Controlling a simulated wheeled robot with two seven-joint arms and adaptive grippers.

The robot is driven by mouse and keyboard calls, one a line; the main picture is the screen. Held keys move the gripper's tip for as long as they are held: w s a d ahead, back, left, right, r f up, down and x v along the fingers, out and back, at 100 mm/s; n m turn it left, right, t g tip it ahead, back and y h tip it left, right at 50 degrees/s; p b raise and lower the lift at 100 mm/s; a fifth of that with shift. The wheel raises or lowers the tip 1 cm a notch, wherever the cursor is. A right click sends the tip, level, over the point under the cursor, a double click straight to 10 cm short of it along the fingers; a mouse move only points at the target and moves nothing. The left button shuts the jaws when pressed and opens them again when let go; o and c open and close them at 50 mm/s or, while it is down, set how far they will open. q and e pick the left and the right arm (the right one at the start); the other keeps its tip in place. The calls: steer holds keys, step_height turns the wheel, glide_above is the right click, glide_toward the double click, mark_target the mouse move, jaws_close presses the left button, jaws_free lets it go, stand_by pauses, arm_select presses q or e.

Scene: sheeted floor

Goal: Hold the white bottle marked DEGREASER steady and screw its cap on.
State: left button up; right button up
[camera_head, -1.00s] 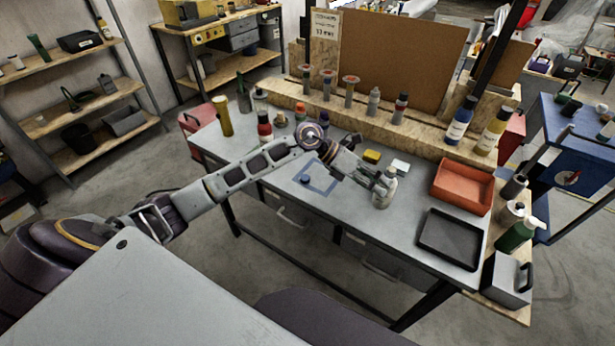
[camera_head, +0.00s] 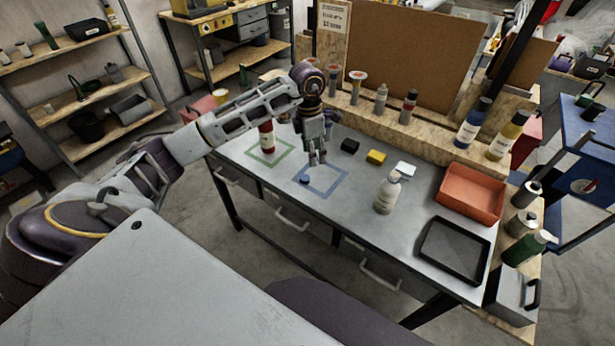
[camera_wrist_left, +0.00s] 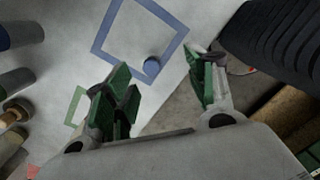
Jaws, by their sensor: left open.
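The white bottle (camera_head: 387,193) stands upright on the grey table, right of the blue square outline (camera_head: 340,184). Its marking is too small to read. A small round blue cap (camera_head: 304,180) lies at the near left corner of the blue outline; it also shows in the left wrist view (camera_wrist_left: 152,66). My left gripper (camera_head: 317,161) points down above the outline, close to the cap, open and empty. In the left wrist view its green-padded fingers (camera_wrist_left: 160,78) stand apart, with the cap seen beyond the gap. The bottle is out of the left wrist view. My right gripper is not in view.
A red bottle (camera_head: 267,140) stands by a green outline (camera_head: 287,157) on the left. A red bin (camera_head: 470,208) and a black tray (camera_head: 427,253) sit on the right.

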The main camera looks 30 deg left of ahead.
arm_select(q)
steer(key=a, duration=0.1)
steer(key=a+r+y, duration=0.1)
steer(key=a, duration=0.1)
steer(key=shift+w, duration=0.1)
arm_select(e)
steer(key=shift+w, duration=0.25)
arm_select(q)
steer(key=shift+d, duration=0.1)
steer(key=p, duration=0.1)
glide_above(305, 177)
steer(key=shift+w+d+f, duration=0.1)
steer(key=shift+d+f, duration=0.05)
steer(key=shift+f, duration=2)
steer(key=shift+w+d+f, duration=0.1)
steer(key=shift+f, duration=2.05)
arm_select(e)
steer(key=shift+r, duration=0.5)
arm_select(q)
steer(key=shift+s+f, duration=0.1)
steer(key=shift+s+a+f+p, duration=0.1)
steer(key=shift+f+p, duration=0.2)
steer(key=shift+f, duration=0.35)
steer(key=shift+s+a+f+p, duration=0.1)
steer(key=shift+f+p, duration=0.15)
steer(key=shift+f, duration=1.6)
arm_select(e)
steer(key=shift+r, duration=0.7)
